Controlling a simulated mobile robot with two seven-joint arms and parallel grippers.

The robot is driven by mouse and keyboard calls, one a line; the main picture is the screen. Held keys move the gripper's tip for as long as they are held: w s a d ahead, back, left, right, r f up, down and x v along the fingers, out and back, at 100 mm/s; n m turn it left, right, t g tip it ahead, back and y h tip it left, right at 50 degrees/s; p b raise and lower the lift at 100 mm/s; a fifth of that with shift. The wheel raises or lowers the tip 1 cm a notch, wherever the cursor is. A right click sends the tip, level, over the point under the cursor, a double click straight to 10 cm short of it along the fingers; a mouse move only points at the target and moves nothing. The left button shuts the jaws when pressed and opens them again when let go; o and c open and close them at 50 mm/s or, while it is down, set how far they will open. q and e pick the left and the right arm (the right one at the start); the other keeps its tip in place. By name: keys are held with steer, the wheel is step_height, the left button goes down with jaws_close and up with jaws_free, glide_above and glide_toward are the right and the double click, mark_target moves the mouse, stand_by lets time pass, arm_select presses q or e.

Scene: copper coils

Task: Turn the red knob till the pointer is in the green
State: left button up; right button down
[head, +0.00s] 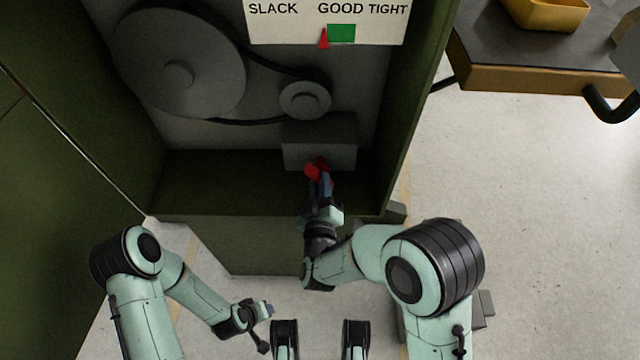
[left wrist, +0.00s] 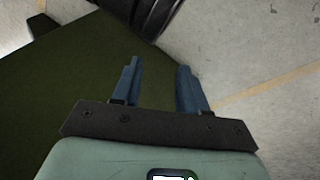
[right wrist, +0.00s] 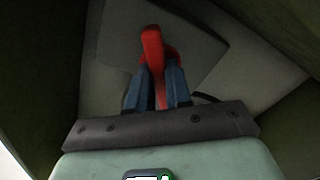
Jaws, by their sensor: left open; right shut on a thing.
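The red knob (head: 316,168) sits on the front of a grey block (head: 330,140) inside the green cabinet. My right gripper (head: 320,182) is shut on the knob; in the right wrist view the red knob (right wrist: 153,50) shows between and beyond the blue fingers (right wrist: 160,85). The red pointer (head: 324,39) stands just left of the green patch (head: 341,33) on the white scale, which reads SLACK, GOOD, TIGHT. My left gripper (head: 264,310) is open and empty, low outside the cabinet; its fingers (left wrist: 158,85) show apart in the left wrist view.
A large grey pulley (head: 180,60) and a small one (head: 305,99) are joined by a dark belt behind the knob block. The cabinet's side walls (head: 415,100) flank my right arm. A dark-topped cart (head: 490,60) with a yellow bin (head: 548,14) stands at right.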

steer(key=shift+m+b, duration=0.3)
steer(key=shift+m, duration=0.7)
arm_select(q)
steer(key=s+a+f+g+b, duration=0.1)
steer(key=s+f+b, duration=0.1)
steer(key=s+f, duration=0.1)
steer(key=shift+s+f, duration=0.3)
steer(key=shift+f, duration=0.55)
arm_select(e)
steer(key=shift+m, duration=2.6)
steer(key=c, duration=1)
jaws_free()
steer(key=shift+c, duration=0.2)
